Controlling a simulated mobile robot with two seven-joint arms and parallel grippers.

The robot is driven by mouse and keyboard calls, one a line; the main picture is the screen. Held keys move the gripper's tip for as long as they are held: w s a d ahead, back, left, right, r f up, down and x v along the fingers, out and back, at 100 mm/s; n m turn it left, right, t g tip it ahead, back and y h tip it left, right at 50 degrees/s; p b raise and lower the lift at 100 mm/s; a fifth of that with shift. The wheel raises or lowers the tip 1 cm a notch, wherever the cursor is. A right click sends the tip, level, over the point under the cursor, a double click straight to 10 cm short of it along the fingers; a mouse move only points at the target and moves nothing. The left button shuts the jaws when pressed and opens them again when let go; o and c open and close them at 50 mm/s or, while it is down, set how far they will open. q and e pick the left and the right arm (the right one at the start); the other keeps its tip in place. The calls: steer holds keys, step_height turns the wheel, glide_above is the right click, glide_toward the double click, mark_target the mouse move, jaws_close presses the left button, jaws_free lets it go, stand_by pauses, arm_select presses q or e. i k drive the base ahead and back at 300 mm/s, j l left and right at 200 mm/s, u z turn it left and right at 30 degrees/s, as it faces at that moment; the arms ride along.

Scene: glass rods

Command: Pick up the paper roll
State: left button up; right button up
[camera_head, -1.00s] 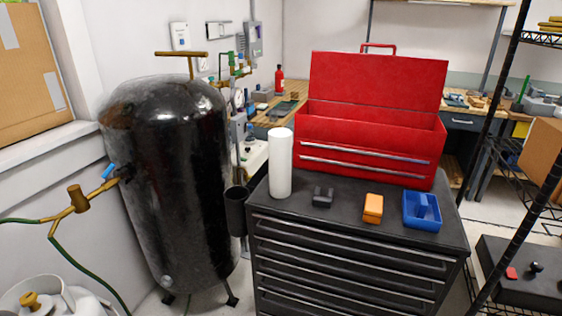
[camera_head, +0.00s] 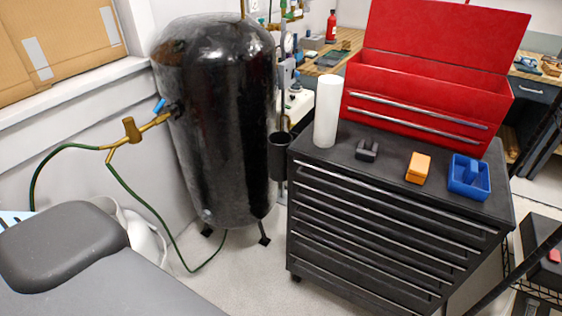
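The white paper roll (camera_head: 327,111) stands upright on the left part of the black tool cabinet's top (camera_head: 393,158), beside the open red toolbox. Nothing touches it from my side. Neither of my grippers shows in the head view.
A red toolbox (camera_head: 425,100) stands behind the roll. A small dark block (camera_head: 367,150), an orange block (camera_head: 418,168) and a blue tray (camera_head: 469,187) sit to the right. A tall black tank (camera_head: 222,120) stands left. Light floor (camera_head: 255,285) is clear in front.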

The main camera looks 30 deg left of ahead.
mark_target(329, 87)
steer(key=i+l+u, duration=0.2)
steer(key=l, duration=0.4)
steer(key=i+l+u, duration=0.15)
steer(key=l, duration=0.45)
steer(key=i+l+u, duration=0.2)
steer(key=l, duration=0.45)
steer(key=l+u, duration=0.2)
steer(key=l, duration=0.45)
